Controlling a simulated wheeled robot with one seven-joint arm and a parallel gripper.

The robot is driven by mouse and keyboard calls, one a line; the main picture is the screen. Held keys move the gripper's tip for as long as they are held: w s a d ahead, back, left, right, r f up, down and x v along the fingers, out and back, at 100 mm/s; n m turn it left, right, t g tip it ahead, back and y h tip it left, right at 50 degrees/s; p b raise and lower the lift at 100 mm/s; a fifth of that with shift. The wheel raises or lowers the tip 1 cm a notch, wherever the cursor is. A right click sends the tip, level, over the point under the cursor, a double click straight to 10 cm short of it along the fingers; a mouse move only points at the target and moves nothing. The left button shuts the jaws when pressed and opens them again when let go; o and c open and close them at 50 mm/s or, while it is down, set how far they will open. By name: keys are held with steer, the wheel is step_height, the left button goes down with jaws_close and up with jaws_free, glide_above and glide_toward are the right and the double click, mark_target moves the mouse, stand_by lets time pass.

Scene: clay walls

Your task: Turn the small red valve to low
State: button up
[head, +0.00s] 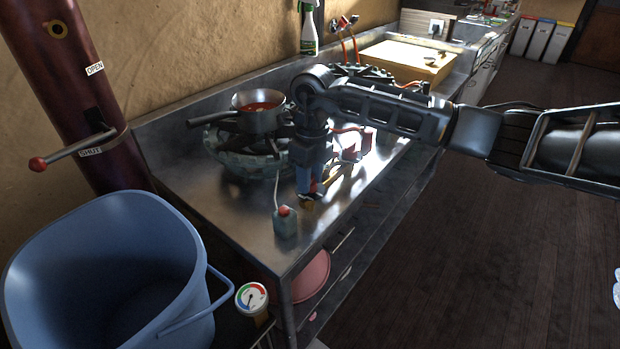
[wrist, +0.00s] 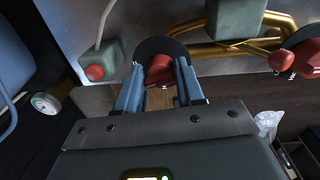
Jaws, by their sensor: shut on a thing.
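The small red valve (wrist: 160,70) sits in front of a round black plate (wrist: 158,46) in the wrist view. My gripper (wrist: 160,92) is shut on its red handle, with one blue-grey finger on each side. A small white mark shows at the plate's left edge, too small to read, so I cannot tell the setting. In the head view my gripper (head: 311,188) points down at the counter's front edge, and only a sliver of red (head: 314,186) shows between the fingers.
A grey box with a red button (head: 284,211) stands close to the left of my gripper. Brass pipe (wrist: 225,50) and larger red handles (wrist: 305,55) lie to the right. Behind are the burner and a saucepan (head: 262,120). A blue bin (head: 100,270) and gauge (head: 251,297) are at front left.

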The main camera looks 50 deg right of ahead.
mark_target(312, 174)
steer(key=shift+d+r+n+b, duration=0.1)
steer(key=shift+d+n+b, duration=0.1)
steer(key=shift+n+b, duration=0.6)
steer(key=shift+d+n+b, duration=0.15)
steer(key=shift+n+b, duration=0.25)
steer(key=shift+n, duration=0.7)
steer(key=shift+w, duration=0.1)
steer(key=o, duration=0.9)
steer(key=shift+d, duration=0.1)
steer(key=shift+o, duration=0.3)
steer(key=shift+w+d+r, duration=0.1)
steer(key=shift+r, duration=3.8)
